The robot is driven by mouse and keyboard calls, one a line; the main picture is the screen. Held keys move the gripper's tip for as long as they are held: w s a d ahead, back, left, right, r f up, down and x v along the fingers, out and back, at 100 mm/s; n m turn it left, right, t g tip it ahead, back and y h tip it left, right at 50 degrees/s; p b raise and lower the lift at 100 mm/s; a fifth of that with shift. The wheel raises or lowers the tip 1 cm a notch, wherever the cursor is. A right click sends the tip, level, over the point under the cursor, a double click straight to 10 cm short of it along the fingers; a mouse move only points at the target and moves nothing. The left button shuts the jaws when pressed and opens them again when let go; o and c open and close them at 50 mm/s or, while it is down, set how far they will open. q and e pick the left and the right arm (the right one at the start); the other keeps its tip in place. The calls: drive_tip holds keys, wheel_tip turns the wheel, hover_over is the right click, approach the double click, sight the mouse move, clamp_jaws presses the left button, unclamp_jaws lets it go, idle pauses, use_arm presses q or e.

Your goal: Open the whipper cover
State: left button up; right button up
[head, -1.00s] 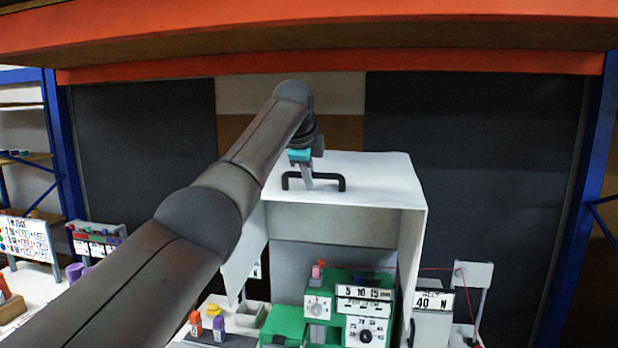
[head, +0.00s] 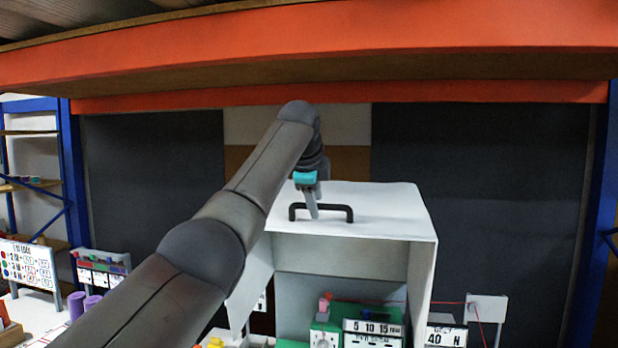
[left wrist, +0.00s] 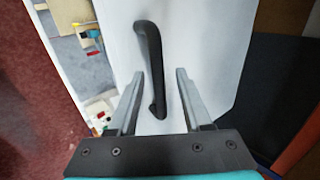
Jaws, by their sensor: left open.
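The white whipper cover (head: 390,213) stands raised, its front open above the green machine (head: 350,315). A black bar handle (head: 340,207) is on its top panel, and also shows in the left wrist view (left wrist: 150,45). My left gripper (head: 313,212) is at this handle, pointing down at the top panel. In the left wrist view the left gripper (left wrist: 160,74) is open, with one finger on each side of the handle bar and gaps showing. Whether a finger touches the bar I cannot tell. My right gripper is not in view.
An orange beam (head: 450,65) spans above, with blue posts (head: 590,200) at the sides. A sign board (head: 30,265) and purple cylinders (head: 76,304) stand at left. A white stand (head: 487,307) with a red thread is right of the cover.

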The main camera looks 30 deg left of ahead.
use_arm(q)
drive_tip(key=b+v, duration=0.2)
drive_tip(key=v, duration=1.1)
drive_tip(key=shift+b, duration=0.35)
drive_tip(key=shift+s+f, duration=0.1)
